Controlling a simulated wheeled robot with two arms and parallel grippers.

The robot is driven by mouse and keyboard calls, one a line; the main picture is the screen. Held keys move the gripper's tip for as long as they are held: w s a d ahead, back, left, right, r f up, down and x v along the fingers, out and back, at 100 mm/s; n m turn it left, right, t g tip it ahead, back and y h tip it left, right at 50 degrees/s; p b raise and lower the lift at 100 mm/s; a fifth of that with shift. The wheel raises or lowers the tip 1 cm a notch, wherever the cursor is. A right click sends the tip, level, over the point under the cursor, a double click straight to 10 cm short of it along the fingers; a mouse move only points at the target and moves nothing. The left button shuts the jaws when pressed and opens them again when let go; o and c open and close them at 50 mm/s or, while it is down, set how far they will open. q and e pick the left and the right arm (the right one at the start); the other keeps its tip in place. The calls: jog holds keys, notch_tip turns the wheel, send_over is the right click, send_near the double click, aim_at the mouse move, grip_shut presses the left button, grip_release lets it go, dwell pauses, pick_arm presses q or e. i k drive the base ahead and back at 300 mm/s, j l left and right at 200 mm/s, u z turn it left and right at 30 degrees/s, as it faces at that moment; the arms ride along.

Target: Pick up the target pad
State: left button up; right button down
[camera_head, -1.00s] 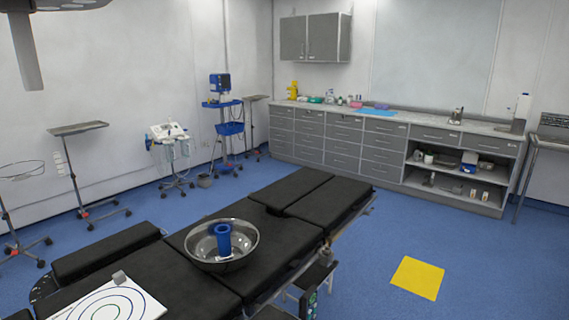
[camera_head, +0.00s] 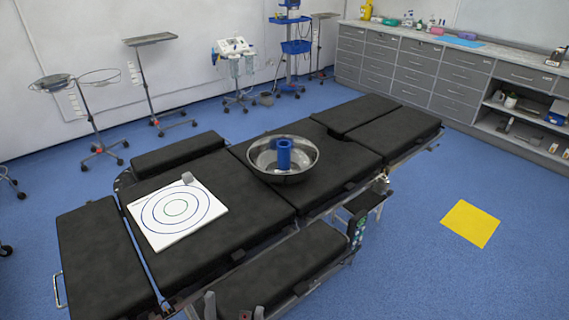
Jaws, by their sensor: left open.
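The target pad (camera_head: 150,222), a white square sheet with dark concentric rings, lies flat on the black operating table (camera_head: 236,196) at the left. A small grey block (camera_head: 187,178) sits at the pad's far edge. Only the tips of my left gripper (camera_head: 234,306) show, at the bottom edge of the view. They are apart and empty, to the right of and nearer than the pad, not touching it. My right gripper is not in view.
A steel bowl (camera_head: 264,172) with a blue cylinder (camera_head: 284,155) stands on the table right of the pad. Wheeled stands are behind, drawers (camera_head: 423,76) at the back right. A yellow square (camera_head: 470,223) marks the open blue floor at right.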

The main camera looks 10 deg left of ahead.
aim_at(166, 216)
jog(key=u, duration=0.75)
